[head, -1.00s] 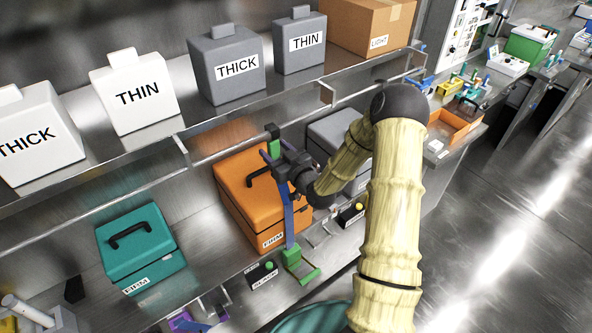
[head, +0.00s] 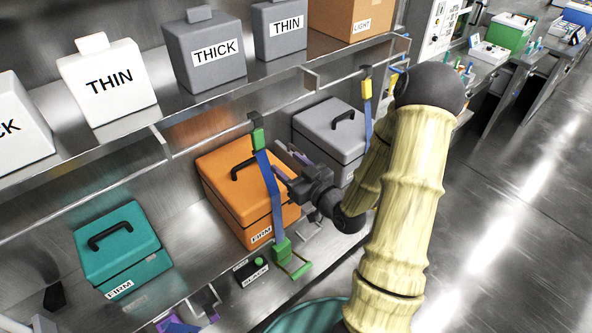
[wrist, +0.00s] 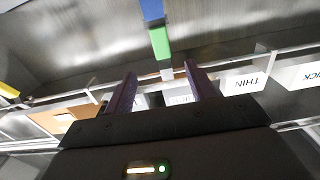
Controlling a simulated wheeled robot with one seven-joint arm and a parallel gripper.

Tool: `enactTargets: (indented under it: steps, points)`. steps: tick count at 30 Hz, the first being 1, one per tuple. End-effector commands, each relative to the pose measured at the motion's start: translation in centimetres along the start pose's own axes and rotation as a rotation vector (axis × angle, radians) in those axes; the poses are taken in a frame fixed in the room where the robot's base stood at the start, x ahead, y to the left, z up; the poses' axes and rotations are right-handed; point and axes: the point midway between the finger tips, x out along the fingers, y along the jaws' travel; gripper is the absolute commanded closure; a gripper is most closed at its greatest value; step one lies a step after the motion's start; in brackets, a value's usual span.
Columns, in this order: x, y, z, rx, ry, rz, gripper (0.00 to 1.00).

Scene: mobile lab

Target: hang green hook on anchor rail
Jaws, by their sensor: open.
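The green hook (head: 257,138) is upright at the top of a blue strap (head: 270,185), with its dark upper end at the anchor rail (head: 215,138) under the shelf. I cannot tell for sure whether that end is seated over the rail. The strap runs down to a green buckle (head: 283,250) in front of the orange case. My gripper (head: 287,160) is open and empty, to the right of the strap and below the hook. In the wrist view, the green hook (wrist: 159,42) and strap lie beyond the open fingers (wrist: 160,73), not between them.
An orange case (head: 225,190), a teal case (head: 125,235) and a grey case (head: 325,125) stand below the shelf. A yellow hook (head: 367,88) on its own blue strap is at the rail further right. Several labelled jugs and a cardboard box (head: 345,15) stand on the shelf.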

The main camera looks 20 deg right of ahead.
Motion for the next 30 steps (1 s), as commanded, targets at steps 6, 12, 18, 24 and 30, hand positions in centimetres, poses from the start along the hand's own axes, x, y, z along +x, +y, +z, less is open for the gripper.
enactTargets:
  steps: [6, 12, 18, 24, 30]
  points:
    - [-0.5, 0.1, -0.5, 0.003, -0.002, -0.001, 0.44]
    - [-1.1, 0.1, -0.5, 0.003, -0.003, -0.001, 0.44]
    - [-1.8, 0.0, -0.4, 0.002, -0.003, -0.001, 0.44]
    - [-2.4, -0.1, -0.2, 0.002, -0.003, 0.000, 0.44]
    - [-2.5, -0.2, 0.0, 0.000, -0.001, 0.000, 0.44]
